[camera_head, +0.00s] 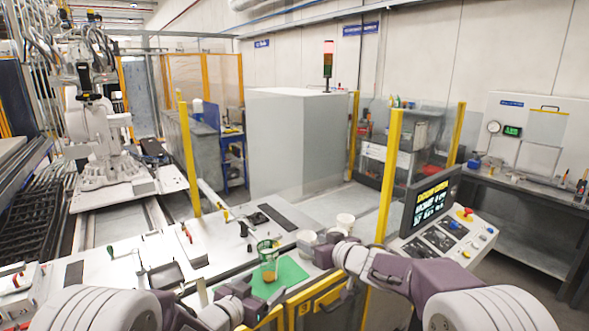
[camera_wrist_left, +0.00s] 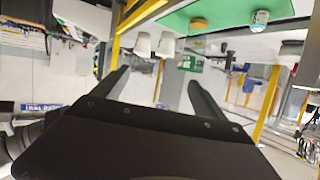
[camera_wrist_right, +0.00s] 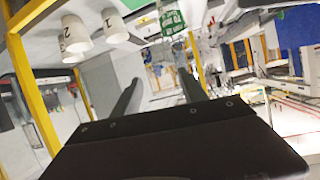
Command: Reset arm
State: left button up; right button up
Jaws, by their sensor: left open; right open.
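My left gripper (camera_head: 246,302) is low in the head view, in front of the green mat (camera_head: 294,272). In the left wrist view its two fingers (camera_wrist_left: 160,85) stand apart with nothing between them. My right gripper (camera_head: 330,250) is at the right of the mat, close to the white cups (camera_head: 306,238). In the right wrist view its fingers (camera_wrist_right: 158,92) are also apart and empty.
Several white cups, some numbered (camera_wrist_right: 75,32), stand right of the mat. A control panel (camera_head: 440,236) and a yellow post (camera_head: 391,175) are near my right arm. A white robot arm (camera_head: 95,130) stands at the back left. The white worktop (camera_head: 130,285) holds small fixtures.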

pick_arm(q)
jog(key=s+a+f+n+g+y+b, duration=0.1)
jog(key=s+a+f+n+g+y, duration=0.35)
jog(key=s+a+f, duration=0.35)
pick_arm(e)
jog(key=s+d+f+m+g+h, duration=0.3)
jog(key=s+d+f+m+h, duration=0.3)
jog(key=s+d+f, duration=0.65)
pick_arm(q)
jog(key=s+f+g, duration=0.2)
jog(key=s+g, duration=0.1)
jog(key=s, duration=0.5)
jog(key=s+a+f+n+g+y, duration=0.1)
jog(key=s+f+g, duration=0.2)
jog(key=s, duration=0.6)
jog(key=shift+s+a+f+g, duration=0.15)
jog(key=shift+s+f+g, duration=0.15)
jog(key=shift+g, duration=0.25)
pick_arm(e)
jog(key=s+f+g, duration=0.4)
jog(key=s+f, duration=0.1)
jog(key=s, duration=0.5)
jog(key=s+f+n+g, duration=0.1)
jog(key=s+f+g, duration=0.3)
jog(key=s, duration=0.6)
jog(key=shift+f, duration=0.35)
jog(key=shift+w+d, duration=0.1)
